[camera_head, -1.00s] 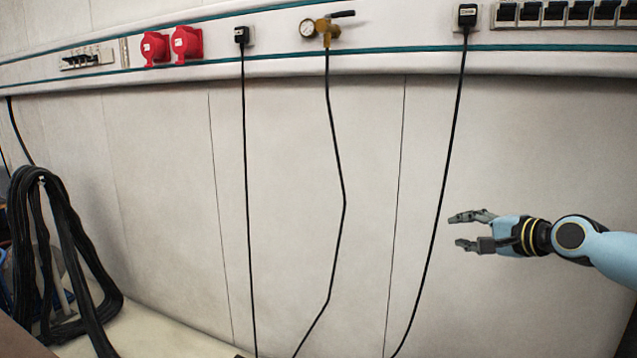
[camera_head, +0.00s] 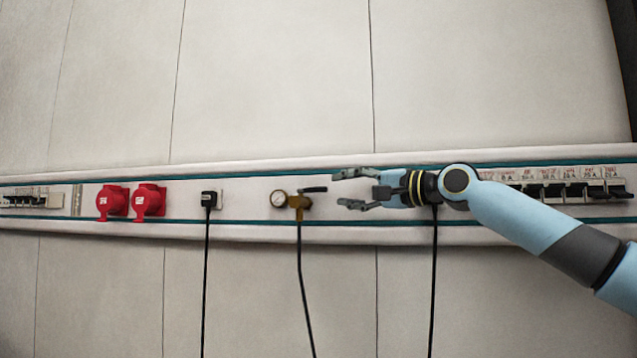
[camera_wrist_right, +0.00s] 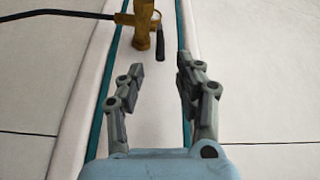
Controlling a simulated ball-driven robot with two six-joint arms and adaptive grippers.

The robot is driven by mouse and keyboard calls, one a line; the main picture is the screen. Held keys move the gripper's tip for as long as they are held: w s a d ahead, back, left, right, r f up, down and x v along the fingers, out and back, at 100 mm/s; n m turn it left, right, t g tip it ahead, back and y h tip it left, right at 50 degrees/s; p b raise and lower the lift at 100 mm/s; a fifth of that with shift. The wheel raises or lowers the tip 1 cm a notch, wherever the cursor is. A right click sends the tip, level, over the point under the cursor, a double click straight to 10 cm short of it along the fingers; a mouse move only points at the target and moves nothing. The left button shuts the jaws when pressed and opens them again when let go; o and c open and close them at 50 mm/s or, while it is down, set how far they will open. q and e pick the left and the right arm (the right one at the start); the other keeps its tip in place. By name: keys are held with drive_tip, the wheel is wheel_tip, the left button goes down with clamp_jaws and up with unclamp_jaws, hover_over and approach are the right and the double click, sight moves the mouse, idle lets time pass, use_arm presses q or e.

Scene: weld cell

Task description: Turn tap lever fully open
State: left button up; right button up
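The brass tap (camera_head: 299,203) with a round gauge (camera_head: 279,199) is fixed to the wall rail in the head view. Its black lever (camera_head: 313,190) points right, roughly level. My right gripper (camera_head: 352,189) is open and empty, just right of the lever, with a small gap to its tip. In the right wrist view the tap body (camera_wrist_right: 144,22) is ahead at the top, and the lever (camera_wrist_right: 160,44) points toward the space between the open fingers (camera_wrist_right: 155,78). No contact shows. My left gripper is not in view.
On the rail (camera_head: 245,216) are two red sockets (camera_head: 131,202) at left, a black plug (camera_head: 208,199) and a row of breakers (camera_head: 570,191) behind my right arm. A black hose (camera_head: 303,275) hangs from the tap. The wall above and below is clear.

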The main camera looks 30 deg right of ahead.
sight(327, 189)
drive_tip(key=p+x, duration=0.2)
drive_tip(key=x, duration=0.4)
drive_tip(key=shift+w+a+r+p, duration=0.1)
drive_tip(key=shift+w+r+p, duration=0.1)
drive_tip(key=shift+p, duration=0.15)
drive_tip(key=shift+w+a, duration=0.15)
drive_tip(key=shift+w, duration=0.2)
drive_tip(key=shift+f, duration=0.1)
clamp_jaws()
